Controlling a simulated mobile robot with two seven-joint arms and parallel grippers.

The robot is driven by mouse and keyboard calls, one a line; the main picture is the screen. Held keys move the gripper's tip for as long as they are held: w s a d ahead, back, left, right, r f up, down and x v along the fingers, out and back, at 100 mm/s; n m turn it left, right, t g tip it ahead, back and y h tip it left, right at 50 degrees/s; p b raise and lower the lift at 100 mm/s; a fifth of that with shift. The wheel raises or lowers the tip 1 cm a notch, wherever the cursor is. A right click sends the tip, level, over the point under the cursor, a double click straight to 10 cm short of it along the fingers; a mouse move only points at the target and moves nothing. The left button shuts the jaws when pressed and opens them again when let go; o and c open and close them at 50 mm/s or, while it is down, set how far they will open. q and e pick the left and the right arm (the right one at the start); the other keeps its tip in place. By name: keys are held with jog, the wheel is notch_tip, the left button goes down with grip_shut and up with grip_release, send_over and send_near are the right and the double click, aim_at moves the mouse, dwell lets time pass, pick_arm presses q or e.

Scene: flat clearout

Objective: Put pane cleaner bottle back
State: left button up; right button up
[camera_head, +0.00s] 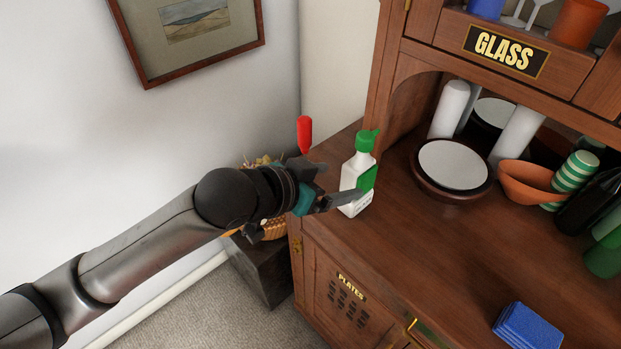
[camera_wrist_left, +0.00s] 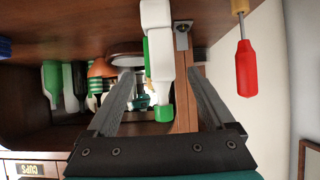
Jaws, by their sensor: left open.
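The pane cleaner bottle (camera_head: 362,172), white with a green cap and a green label, stands upright on the cabinet's wooden counter near its left edge. In the left wrist view the bottle (camera_wrist_left: 157,45) appears between the two fingers. My left gripper (camera_head: 340,192) is open beside the bottle, with one finger overlapping the bottle's front in the head view. In the left wrist view the gripper (camera_wrist_left: 160,82) shows a gap on both sides of the bottle. Contact is not visible. My right gripper is not in view.
A red-handled tool (camera_head: 304,134) sticks up near the counter's left edge. A round dish (camera_head: 454,164), an orange bowl (camera_head: 525,183), striped cups (camera_head: 576,171) and dark bottles stand to the right. A blue cloth-like block (camera_head: 527,327) lies in front. The front middle counter is clear.

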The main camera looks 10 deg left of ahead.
pick_arm(q)
jog(key=v, duration=0.7)
jog(key=shift+p, duration=0.35)
jog(key=shift+d, duration=0.1)
